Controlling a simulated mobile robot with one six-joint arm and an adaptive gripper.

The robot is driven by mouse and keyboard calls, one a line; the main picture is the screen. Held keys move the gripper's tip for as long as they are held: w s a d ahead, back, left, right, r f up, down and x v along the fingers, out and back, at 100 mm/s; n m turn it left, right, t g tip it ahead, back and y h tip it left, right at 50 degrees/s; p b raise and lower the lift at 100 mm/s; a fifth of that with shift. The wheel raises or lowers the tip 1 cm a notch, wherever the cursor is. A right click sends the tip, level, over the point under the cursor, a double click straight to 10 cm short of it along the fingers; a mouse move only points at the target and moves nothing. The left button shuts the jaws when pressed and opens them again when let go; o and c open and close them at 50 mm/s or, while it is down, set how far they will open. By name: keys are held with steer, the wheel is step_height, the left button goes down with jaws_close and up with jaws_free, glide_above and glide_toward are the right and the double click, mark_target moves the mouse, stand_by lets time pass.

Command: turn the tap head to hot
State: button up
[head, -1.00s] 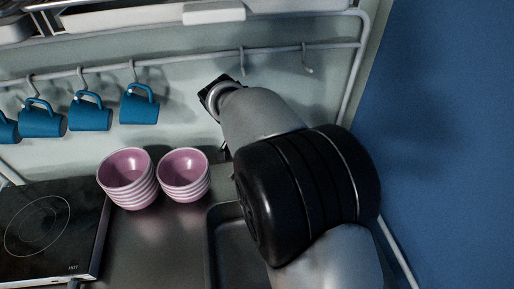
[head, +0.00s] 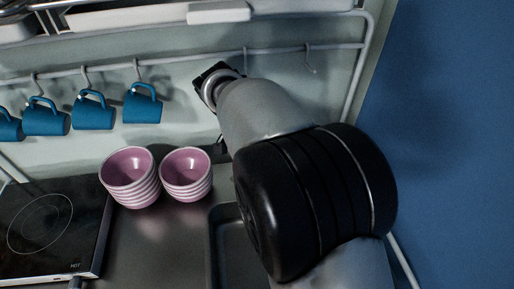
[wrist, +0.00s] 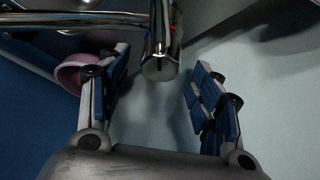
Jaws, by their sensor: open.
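The chrome tap shows in the wrist view, with its tap head (wrist: 160,64) at the top centre and its pipe (wrist: 75,19) running off to the left. A small red mark is on the upper right side of the head. My gripper (wrist: 161,58) is open, one finger on each side of the tap head. Gaps show between the head and both fingers, so it is not gripped. In the head view my arm hides the tap and most of my gripper.
Two stacks of pink bowls (head: 130,178) (head: 186,174) stand left of the sink (head: 226,235). A black hob (head: 50,228) is at far left. Several blue mugs (head: 93,110) hang from a rail (head: 190,56) along the back wall. A blue surface (head: 450,150) closes the right side.

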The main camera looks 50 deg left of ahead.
steer(key=v, duration=0.8)
steer(key=shift+r, duration=0.25)
steer(key=shift+s, duration=0.1)
